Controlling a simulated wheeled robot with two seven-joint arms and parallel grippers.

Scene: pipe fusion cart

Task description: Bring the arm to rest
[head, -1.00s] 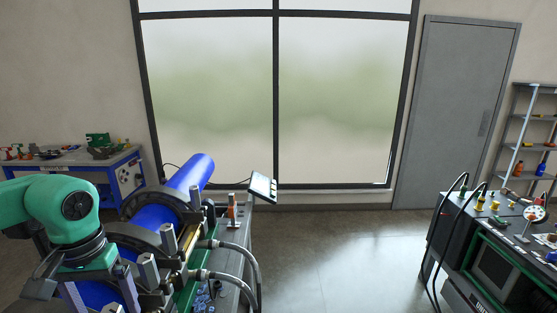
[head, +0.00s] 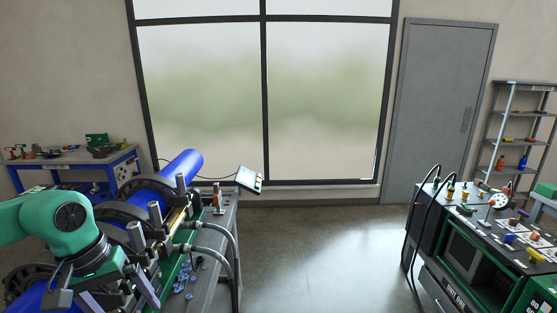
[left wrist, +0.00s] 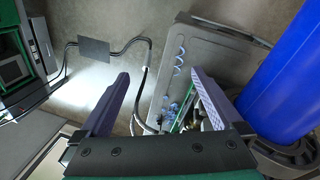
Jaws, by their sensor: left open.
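My left arm comes in from the left, and its green and grey gripper (head: 104,298) hangs over the near end of the pipe fusion cart (head: 225,225). In the left wrist view the two purple-grey fingers of the gripper (left wrist: 160,75) stand wide apart, with nothing between them. Below them are the cart's grey top and curly blue shavings (left wrist: 173,105). The blue pipe (head: 183,165) lies in the black clamps of the cart; it also shows at the right of the left wrist view (left wrist: 285,85), beside the right finger. My right gripper is not in view.
Grey hoses (head: 222,240) loop off the cart's right side. A dark machine cart (head: 455,245) with black cables stands at right. The floor between is clear. A blue workbench (head: 70,165) stands behind left.

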